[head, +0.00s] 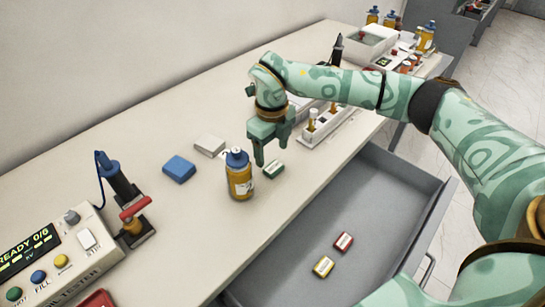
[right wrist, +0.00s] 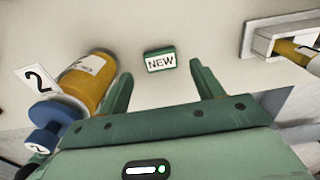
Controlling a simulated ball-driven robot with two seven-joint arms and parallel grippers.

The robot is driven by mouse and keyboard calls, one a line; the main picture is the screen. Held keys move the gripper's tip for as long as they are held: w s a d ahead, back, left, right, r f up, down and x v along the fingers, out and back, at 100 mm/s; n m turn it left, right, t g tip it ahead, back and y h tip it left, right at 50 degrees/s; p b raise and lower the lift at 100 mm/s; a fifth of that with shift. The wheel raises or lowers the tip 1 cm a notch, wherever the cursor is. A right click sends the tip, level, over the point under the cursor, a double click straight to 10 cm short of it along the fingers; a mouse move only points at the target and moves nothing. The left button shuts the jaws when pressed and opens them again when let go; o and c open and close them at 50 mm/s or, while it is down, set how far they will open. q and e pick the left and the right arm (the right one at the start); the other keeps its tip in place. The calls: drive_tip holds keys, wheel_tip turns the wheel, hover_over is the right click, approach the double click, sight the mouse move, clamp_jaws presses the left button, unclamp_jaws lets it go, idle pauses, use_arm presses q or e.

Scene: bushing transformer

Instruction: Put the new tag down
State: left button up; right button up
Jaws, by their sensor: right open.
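The new tag (head: 274,169) is a small green block with a white label. It lies on the table just right of the amber bottle with a blue cap (head: 239,175). In the right wrist view the tag (right wrist: 160,60) reads "NEW" and lies flat beyond the fingertips, in line with the gap between them. My right gripper (head: 272,152) points down over the table beside the tag. Its two fingers (right wrist: 160,82) are spread with nothing between them. My left gripper is not in the head view.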

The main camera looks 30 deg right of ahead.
sight(272, 166)
wheel_tip(272, 166, up, 7)
drive_tip(key=p, duration=0.1)
drive_tip(key=shift+r, duration=0.2)
idle(0.5)
